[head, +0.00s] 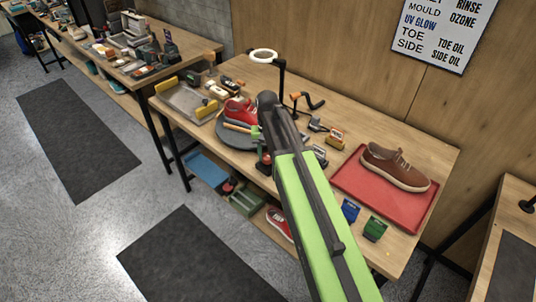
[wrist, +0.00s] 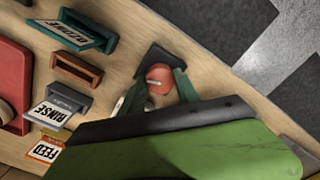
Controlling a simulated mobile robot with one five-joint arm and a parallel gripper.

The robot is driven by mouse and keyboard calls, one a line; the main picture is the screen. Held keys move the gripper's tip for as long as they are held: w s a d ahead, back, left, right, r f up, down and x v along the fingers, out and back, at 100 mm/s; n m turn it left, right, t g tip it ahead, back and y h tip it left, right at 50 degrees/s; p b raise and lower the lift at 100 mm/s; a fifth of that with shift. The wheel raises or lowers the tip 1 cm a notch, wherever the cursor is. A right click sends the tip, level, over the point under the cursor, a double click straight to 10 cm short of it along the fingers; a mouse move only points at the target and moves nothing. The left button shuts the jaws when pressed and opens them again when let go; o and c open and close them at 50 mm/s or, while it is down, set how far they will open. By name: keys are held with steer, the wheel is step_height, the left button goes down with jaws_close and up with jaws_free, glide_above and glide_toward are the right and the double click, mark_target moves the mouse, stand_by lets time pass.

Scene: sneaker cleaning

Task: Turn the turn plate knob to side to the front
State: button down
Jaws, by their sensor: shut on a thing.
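The knob (wrist: 159,79) is a round red dial with a pale mark line, on a dark square base at the table's edge in the wrist view. My gripper (wrist: 158,88) has its green fingers on either side of the knob and is shut on it. In the head view my gripper is mostly hidden behind my arm. The turn plate (head: 228,139) is a dark round disc to the left of my arm, with a red sneaker (head: 240,111) on it.
A red tray (head: 371,206) holds a brown shoe (head: 398,166) at the right. Labelled holders, including a teal OZONE one (wrist: 85,31) and a grey RINSE one (wrist: 68,103), stand near the knob. A ring lamp (head: 263,56) rises behind. Floor lies beyond the table edge.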

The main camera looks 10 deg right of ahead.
mark_target(267, 155)
steer(key=shift+m, duration=1.6)
steer(key=c, duration=0.9)
jaws_free()
step_height(267, 155, up, 18)
steer(key=p, duration=1.7)
steer(key=shift+f, duration=0.25)
